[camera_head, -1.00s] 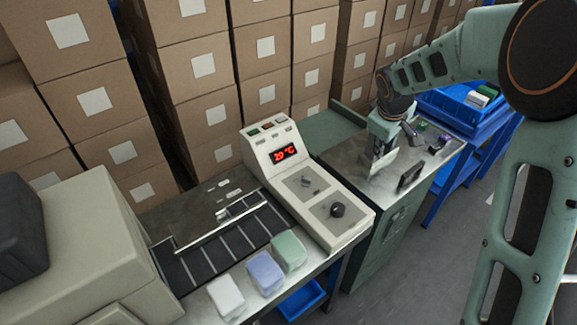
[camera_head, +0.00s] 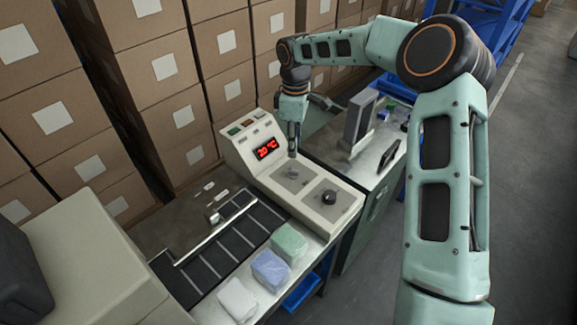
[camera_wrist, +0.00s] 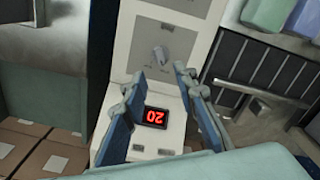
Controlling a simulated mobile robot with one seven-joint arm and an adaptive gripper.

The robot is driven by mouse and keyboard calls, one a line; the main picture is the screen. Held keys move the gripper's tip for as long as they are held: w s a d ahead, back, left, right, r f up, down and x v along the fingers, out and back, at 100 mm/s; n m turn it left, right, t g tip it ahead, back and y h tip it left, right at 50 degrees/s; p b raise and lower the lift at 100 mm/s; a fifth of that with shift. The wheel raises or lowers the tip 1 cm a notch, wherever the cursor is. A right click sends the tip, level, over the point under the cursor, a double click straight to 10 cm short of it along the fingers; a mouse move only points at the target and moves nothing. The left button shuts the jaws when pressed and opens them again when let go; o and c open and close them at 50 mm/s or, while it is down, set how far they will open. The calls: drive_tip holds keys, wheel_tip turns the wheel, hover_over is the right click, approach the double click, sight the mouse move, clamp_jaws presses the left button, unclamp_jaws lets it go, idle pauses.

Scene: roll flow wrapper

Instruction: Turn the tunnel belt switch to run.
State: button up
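The sloped control panel (camera_head: 318,214) carries a red "20 °C" display (camera_head: 267,149), a small grey rotary switch (camera_head: 293,174) and a black round knob (camera_head: 329,197). No label tells which one is the tunnel belt switch. My gripper (camera_head: 293,153) points down just above the grey switch and partly covers it. In the wrist view the grey switch (camera_wrist: 160,54) lies just beyond and between my fingertips (camera_wrist: 160,72). My fingers are apart, with nothing between the tips. The display (camera_wrist: 154,117) shows between the fingers.
A conveyor (camera_head: 222,252) and green, blue and white packs (camera_head: 270,270) are at left and in front. A grey upright block (camera_head: 359,122) and a dark stand (camera_head: 409,154) occupy the metal table at right. Stacked cartons (camera_head: 183,117) stand behind.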

sight(294, 170)
wheel_tip(294, 170, down, 10)
drive_tip(key=shift+r+p, duration=0.25)
drive_tip(key=shift+p, duration=0.2)
clamp_jaws()
